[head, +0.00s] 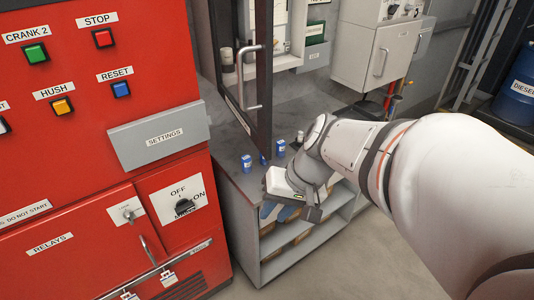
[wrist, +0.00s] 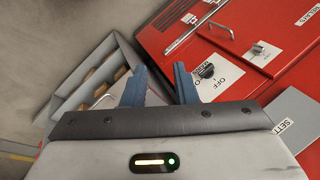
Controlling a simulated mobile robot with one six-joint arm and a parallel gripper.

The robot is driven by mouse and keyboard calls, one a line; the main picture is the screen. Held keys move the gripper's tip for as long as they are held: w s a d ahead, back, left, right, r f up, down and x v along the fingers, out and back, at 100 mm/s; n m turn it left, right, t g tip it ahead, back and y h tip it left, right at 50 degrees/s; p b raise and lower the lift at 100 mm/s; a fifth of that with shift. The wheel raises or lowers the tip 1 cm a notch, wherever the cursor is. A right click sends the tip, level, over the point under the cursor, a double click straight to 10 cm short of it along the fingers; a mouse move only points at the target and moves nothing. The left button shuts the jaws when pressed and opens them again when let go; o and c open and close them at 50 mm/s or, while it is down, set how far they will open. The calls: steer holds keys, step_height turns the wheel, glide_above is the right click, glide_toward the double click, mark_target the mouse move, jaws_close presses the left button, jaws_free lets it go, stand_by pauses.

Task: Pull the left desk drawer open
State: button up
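The red cabinet (head: 60,120) fills the left, with buttons, a grey settings panel (head: 160,137) and a rotary switch (head: 184,206). A dark-framed door (head: 262,90) stands above the shelf top, near small blue boxes (head: 247,162). Bare floor (head: 350,262) lies right of the shelves.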

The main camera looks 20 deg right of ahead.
steer(key=w+d+f+m+t+y+b, duration=0.25)
steer(key=w+f+b, duration=0.25)
steer(key=f+b, duration=0.25)
steer(key=w+d+f+m+t+y+b, duration=0.1)
steer(key=w+f+m+t+y+b, duration=0.15)
steer(key=w+f+b, duration=0.5)
steer(key=w+d+f+m+t+h+b, duration=0.2)
steer(key=d+f+m+t+b, duration=0.15)
steer(key=d+f+b, duration=0.4)
steer(key=w+d+f+m+t+h+b, duration=0.2)
steer(key=w+d+f+m+t+b, duration=0.15)
steer(key=d+f, duration=0.55)
steer(key=shift+t, duration=0.3)
steer(key=w, duration=0.3)
steer(key=w+a+b, duration=0.1)
steer(key=w, duration=0.2)
steer(key=shift+a, duration=0.2)
steer(key=shift+c, duration=0.6)
jaws_close()
